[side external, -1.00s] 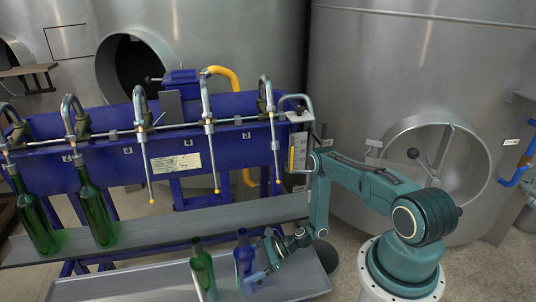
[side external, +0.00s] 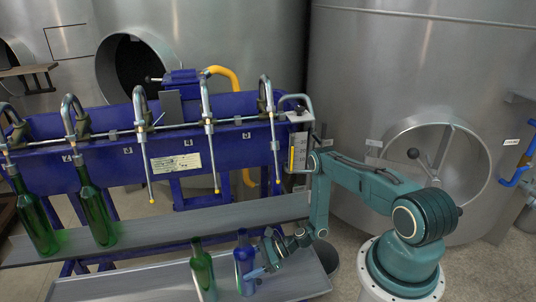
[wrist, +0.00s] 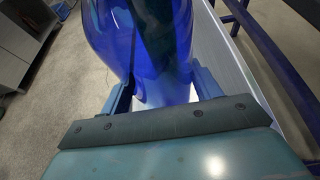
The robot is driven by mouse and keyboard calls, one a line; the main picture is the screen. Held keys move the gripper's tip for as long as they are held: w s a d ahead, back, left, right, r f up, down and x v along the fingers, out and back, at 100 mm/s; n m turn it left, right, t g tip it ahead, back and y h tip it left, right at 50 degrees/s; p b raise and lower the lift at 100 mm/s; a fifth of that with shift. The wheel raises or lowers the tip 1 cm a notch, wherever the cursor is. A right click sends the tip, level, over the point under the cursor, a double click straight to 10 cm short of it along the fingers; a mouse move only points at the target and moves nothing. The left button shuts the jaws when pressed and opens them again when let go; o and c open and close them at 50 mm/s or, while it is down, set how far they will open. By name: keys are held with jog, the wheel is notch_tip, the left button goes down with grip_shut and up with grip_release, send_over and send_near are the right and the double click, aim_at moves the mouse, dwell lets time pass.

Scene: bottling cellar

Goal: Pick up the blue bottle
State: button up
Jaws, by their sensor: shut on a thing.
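The blue bottle (side external: 244,262) stands upright in the grey tray at the front in the side external view, just right of a green bottle. My gripper (side external: 259,272) is at its lower body from the right and is shut on it. In the wrist view the blue bottle (wrist: 150,45) fills the upper middle, between the two fingers of my gripper (wrist: 160,90). Its neck is out of the wrist view. I cannot tell whether its base touches the tray.
The green bottle (side external: 203,270) stands close on the left in the same tray (side external: 120,285). Two more green bottles (side external: 97,212) stand on the grey shelf (side external: 180,226) behind, under the filling spouts (side external: 209,120). The tray's right end is clear.

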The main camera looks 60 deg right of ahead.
jog(key=shift+r, duration=0.2)
notch_tip(320, 180, up, 20)
jog(key=shift+f, duration=0.15)
dwell(0.7)
dwell(0.9)
